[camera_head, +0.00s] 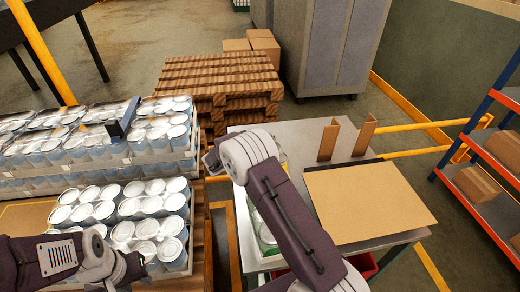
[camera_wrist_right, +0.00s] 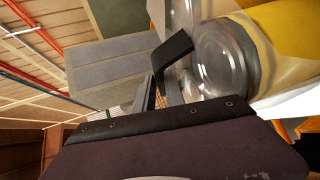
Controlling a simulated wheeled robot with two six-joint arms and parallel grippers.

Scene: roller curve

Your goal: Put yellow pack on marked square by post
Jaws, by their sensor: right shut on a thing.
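My right gripper (camera_wrist_right: 172,68) shows in the right wrist view as a dark finger against a clear-wrapped pack with a yellow side, the yellow pack (camera_wrist_right: 285,30). It is shut on this pack. In the head view my right arm reaches over the grey table, and I cannot make out the yellow pack there. My left gripper (camera_head: 128,272) is low at the left, by the front can packs; its fingers are too unclear to tell open from shut. A yellow-outlined area (camera_head: 25,216) on brown board lies at the left, partly covered by my left arm. A dark blue upright piece (camera_head: 119,122) stands among the packs.
Wrapped packs of silver-topped cans (camera_head: 150,205) are stacked on the left pallet. Empty wooden pallets (camera_head: 220,75) stand behind. The grey table (camera_head: 300,135) carries a cardboard sheet (camera_head: 370,200) and two brown uprights. A shelf with boxes (camera_head: 475,185) stands at right.

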